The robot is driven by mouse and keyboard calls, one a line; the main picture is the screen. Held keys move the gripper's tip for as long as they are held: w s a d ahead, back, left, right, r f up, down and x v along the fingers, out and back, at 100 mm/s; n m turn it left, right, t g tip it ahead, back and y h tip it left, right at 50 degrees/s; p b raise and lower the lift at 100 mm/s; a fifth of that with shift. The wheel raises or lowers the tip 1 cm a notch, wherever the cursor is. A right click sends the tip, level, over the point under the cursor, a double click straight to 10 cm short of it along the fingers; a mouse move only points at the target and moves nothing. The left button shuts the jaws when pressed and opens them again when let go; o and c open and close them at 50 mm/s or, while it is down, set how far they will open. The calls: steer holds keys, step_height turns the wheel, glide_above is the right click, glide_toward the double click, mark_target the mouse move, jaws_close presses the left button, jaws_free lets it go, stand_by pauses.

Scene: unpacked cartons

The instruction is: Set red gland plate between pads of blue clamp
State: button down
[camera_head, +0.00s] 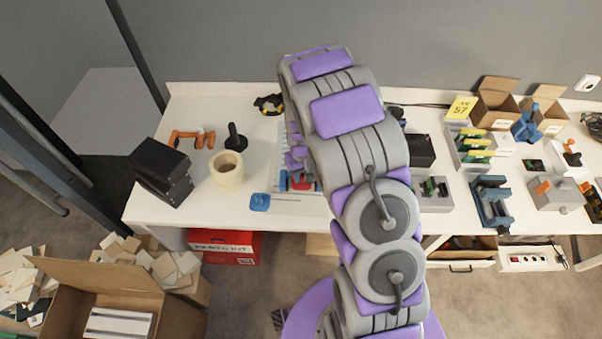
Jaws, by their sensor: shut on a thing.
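My gripper (298,160) is low over the white table, left of my arm, and partly hidden by it. A small red piece (304,186), which looks like the red gland plate, shows at its fingertips. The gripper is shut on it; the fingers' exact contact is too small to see. A blue clamp (490,202) with upright jaws stands at the table's front edge, well to the right of my arm. Nothing shows between its jaws. Another blue device (527,124) stands farther back by the cartons.
A tape roll (227,172), black boxes (161,170) and an orange tool (192,138) stand at the left. A blue block (260,202) lies near the front edge. Grey trays (435,192), a grey box (556,193) and open cartons (495,103) crowd the right.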

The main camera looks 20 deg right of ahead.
steer(key=shift+d, duration=0.6)
steer(key=shift+a, duration=1.6)
steer(key=shift+d, duration=0.85)
steer(key=shift+a+f, duration=0.25)
steer(key=shift+a, duration=0.45)
steer(key=shift+d+f, duration=0.55)
steer(key=shift+f, duration=0.05)
steer(key=shift+a+f, duration=0.45)
steer(key=shift+f, duration=0.15)
steer(key=shift+d+f, duration=0.3)
steer(key=shift+f, duration=0.2)
steer(key=shift+a+f, duration=0.1)
steer(key=shift+f, duration=0.25)
